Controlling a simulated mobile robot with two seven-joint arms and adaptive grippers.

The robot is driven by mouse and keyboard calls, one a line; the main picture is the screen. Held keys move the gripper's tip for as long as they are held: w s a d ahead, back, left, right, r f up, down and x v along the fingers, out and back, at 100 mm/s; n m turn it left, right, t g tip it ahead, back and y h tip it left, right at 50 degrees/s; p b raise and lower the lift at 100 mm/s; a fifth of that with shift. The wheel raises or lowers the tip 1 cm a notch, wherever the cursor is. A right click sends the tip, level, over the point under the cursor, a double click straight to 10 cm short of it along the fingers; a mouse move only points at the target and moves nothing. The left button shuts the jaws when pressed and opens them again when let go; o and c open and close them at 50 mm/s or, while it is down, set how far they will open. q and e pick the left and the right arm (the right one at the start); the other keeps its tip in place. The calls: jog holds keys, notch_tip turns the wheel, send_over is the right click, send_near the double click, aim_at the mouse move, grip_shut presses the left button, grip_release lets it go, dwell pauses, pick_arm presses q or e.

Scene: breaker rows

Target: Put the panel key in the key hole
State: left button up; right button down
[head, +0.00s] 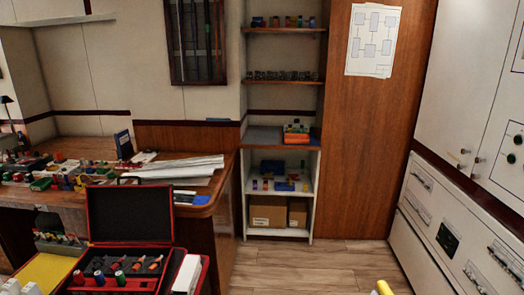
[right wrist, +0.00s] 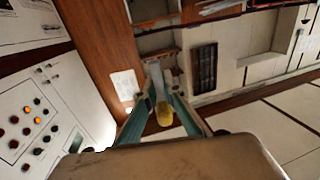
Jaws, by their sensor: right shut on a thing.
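My right gripper (right wrist: 163,108) is shut on a yellow-handled thing that looks like the panel key (right wrist: 164,116); it sits between the two teal fingers in the right wrist view. A paler grey part reaches beyond the yellow. The key is in the air, apart from any panel. I cannot pick out the key hole in either view.
A white control panel (right wrist: 30,125) with knobs and orange lights stands at left in the right wrist view. White cabinets (head: 432,95) line the right in the head view. A cluttered wooden desk (head: 190,208) and open red case (head: 131,213) are at left. The wood floor (head: 310,268) is clear.

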jog(key=shift+w+a+r+m+h, duration=0.2)
jog(key=shift+a+m+h, duration=0.2)
jog(key=shift+h, duration=0.15)
jog(key=shift+w+a+r+m+h, duration=0.1)
jog(key=shift+a+r+m+h, duration=0.1)
jog(key=shift+a+m+h, duration=0.25)
jog(key=shift+d, duration=0.1)
